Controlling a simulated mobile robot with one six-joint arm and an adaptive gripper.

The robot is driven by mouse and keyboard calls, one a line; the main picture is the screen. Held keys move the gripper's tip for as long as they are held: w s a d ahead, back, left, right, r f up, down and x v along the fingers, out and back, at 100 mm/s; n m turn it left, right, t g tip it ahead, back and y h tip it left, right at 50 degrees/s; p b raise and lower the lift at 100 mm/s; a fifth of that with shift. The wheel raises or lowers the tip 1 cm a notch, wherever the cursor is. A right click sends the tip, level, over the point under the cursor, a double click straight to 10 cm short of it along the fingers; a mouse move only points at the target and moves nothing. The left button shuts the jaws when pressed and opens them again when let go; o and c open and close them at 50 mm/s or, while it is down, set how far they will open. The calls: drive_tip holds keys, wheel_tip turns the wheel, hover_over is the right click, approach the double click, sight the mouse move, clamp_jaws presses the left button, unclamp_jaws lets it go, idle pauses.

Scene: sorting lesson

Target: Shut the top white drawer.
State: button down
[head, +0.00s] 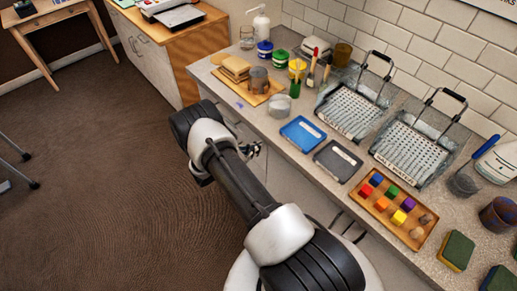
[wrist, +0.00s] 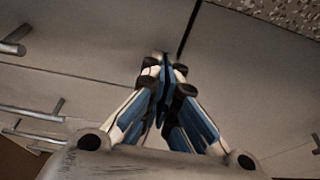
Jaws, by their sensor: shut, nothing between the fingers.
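My gripper (wrist: 165,72) is shut and empty in the wrist view, its fingertips close to pale cabinet fronts under the counter. In the head view the gripper (head: 254,149) is a small dark shape beside the counter's front, mostly hidden by my arm. A pale front, apparently the top white drawer (wrist: 105,38), fills the upper left of the wrist view, with a bar handle (wrist: 14,40) at the far left. In the head view my arm covers much of the fronts. I cannot tell how far the drawer stands out, or whether the fingertips touch it.
The counter above holds a blue tray (head: 303,133), a dark tray (head: 337,160), a wooden tray (head: 389,228) of coloured blocks, and metal racks (head: 352,110). More bar handles (wrist: 35,112) show below the upper front. The brown floor (head: 95,200) at left is mostly clear.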

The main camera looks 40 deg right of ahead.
drive_tip(key=f+p+v, duration=0.1)
drive_tip(key=v, duration=1.2)
drive_tip(key=shift+a, duration=0.1)
drive_tip(key=s+a+r+m+g+y, duration=0.1)
drive_tip(key=s+r+m+y, duration=0.15)
drive_tip(key=r, duration=0.55)
drive_tip(key=s+a+r+m+g+y, duration=0.15)
drive_tip(key=r+m, duration=0.25)
drive_tip(key=r, duration=0.5)
drive_tip(key=s+a+r+m+y, duration=0.1)
drive_tip(key=s+r+m+y, duration=0.15)
drive_tip(key=r, duration=0.55)
drive_tip(key=s+a+r+m+t+y, duration=0.3)
drive_tip(key=s+a+r, duration=0.3)
drive_tip(key=s, duration=0.3)
drive_tip(key=s+a+r+m+t+y, duration=0.3)
drive_tip(key=s+a+r+m+y, duration=0.2)
drive_tip(key=s, duration=0.4)
drive_tip(key=shift+a+r+m, duration=0.4)
drive_tip(key=shift+r+m, duration=0.3)
drive_tip(key=shift+r, duration=0.5)
drive_tip(key=shift+s+t, duration=0.1)
drive_tip(key=shift+t, duration=0.15)
